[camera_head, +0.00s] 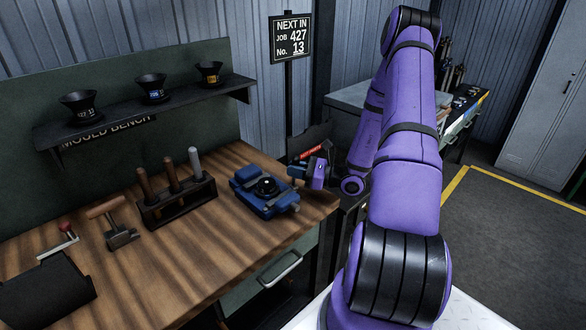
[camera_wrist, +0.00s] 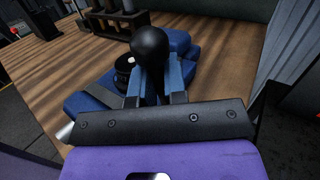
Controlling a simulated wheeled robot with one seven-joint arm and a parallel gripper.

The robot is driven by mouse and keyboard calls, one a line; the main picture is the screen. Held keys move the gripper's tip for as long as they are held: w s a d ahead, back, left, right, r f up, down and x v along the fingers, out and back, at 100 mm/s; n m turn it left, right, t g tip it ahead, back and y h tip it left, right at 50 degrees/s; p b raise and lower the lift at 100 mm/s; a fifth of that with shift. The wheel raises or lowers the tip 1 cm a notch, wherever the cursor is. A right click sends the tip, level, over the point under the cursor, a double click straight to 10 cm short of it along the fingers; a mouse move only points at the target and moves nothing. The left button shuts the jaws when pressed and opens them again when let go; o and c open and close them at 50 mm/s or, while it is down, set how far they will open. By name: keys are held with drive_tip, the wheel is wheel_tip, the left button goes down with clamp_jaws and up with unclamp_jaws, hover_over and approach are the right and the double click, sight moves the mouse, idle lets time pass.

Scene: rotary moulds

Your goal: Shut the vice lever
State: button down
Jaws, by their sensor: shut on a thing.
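The blue vice (camera_head: 258,202) sits near the right end of the wooden bench, with a round black part (camera_head: 266,187) on its top. It also shows in the wrist view (camera_wrist: 90,100). My gripper (camera_head: 297,171) is at the vice's right side. In the wrist view my gripper (camera_wrist: 153,72) has its two fingers on either side of the lever's black ball knob (camera_wrist: 149,45) and is shut on it. The lever's shaft is mostly hidden below the knob and between the fingers, so its angle is hard to tell.
A rack (camera_head: 178,205) of wooden-handled tools stands left of the vice, with a mallet (camera_head: 118,232) farther left. A shelf (camera_head: 150,107) with black cups is behind. A sign (camera_head: 290,38) stands behind the bench. Bare bench top lies in front of the vice.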

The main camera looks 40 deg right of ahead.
drive_tip(key=shift+s+d+f+n+t+y, duration=0.1)
drive_tip(key=shift+s+f+n+t+y, duration=0.05)
drive_tip(key=shift+s+n+t+y, duration=0.4)
drive_tip(key=shift+s+f+n+t+y, duration=0.15)
drive_tip(key=shift+s+n+t+y, duration=0.2)
drive_tip(key=shift+s+n+y, duration=0.25)
drive_tip(key=c, duration=1.2)
unclamp_jaws()
drive_tip(key=s+d, duration=0.3)
drive_tip(key=s, duration=0.1)
drive_tip(key=s+d, duration=0.3)
drive_tip(key=s+d+f, duration=0.1)
drive_tip(key=s+d, duration=0.2)
drive_tip(key=s, duration=0.1)
drive_tip(key=shift+s+d, duration=0.1)
drive_tip(key=shift+s, duration=0.25)
